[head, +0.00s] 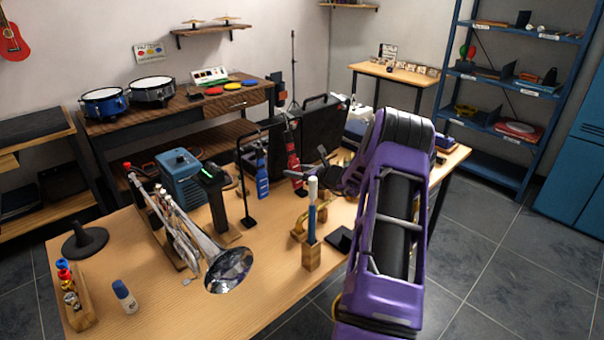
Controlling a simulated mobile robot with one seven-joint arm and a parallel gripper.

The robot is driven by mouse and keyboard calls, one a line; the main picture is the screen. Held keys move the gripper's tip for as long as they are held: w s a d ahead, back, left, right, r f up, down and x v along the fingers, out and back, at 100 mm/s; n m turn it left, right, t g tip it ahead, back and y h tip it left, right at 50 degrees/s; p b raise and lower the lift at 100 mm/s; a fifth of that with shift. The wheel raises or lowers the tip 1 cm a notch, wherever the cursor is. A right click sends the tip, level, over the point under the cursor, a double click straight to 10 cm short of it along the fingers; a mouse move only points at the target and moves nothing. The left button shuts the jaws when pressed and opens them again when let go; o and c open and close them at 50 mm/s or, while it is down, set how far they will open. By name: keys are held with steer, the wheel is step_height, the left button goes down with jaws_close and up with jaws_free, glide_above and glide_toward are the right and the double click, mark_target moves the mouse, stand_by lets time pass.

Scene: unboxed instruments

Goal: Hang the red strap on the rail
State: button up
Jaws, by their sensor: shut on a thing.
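The red strap (293,163) hangs upright near the middle of the table, just right of a blue strap (262,178). My gripper (297,174) reaches in from the right and is shut on the red strap. The rail (240,150) is a thin black bar on a post with a foot on the table, and the blue strap hangs below it. The red strap's top is close to the rail's right end. I cannot tell whether it touches the rail, because dark things behind blur together.
A trumpet (190,235) on a stand lies left of the rail. A dark stand with a green light (213,195) and a blue box (180,177) are nearby. A wooden holder with a blue-and-white tool (311,225) stands in front. The table's front middle is clear.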

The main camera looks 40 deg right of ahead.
steer(key=shift+w+a, duration=0.1)
steer(key=shift+w, duration=0.35)
steer(key=shift+w+f, duration=0.15)
steer(key=shift+w, duration=0.05)
steer(key=shift+f+b, duration=0.95)
steer(key=shift+b, duration=0.05)
steer(key=o, duration=1.3)
steer(key=shift+o, duration=0.2)
steer(key=shift+s, duration=0.15)
